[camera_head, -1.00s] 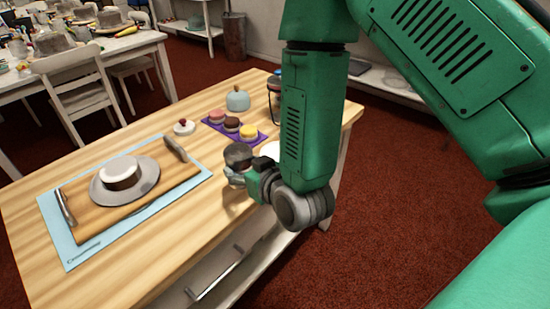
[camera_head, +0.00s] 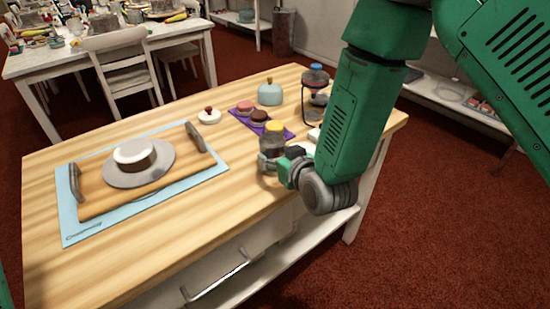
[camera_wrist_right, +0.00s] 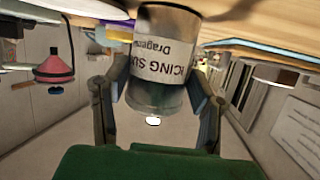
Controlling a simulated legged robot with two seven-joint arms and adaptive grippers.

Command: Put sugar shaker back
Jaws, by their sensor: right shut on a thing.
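In the right wrist view the shaker (camera_wrist_right: 160,60) shows an "ICING SU..." label and sits between the two fingers of my right gripper (camera_wrist_right: 155,105). I cannot tell whether its base touches the table. My left gripper is out of view.
A yellow macaron (camera_head: 275,126) on a purple mat (camera_head: 289,134) is just behind the shaker. A blue-lidded jar in a stand (camera_head: 315,90) is at the back right. A cake on a turntable (camera_head: 150,177) is at left. Bare wood lies between.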

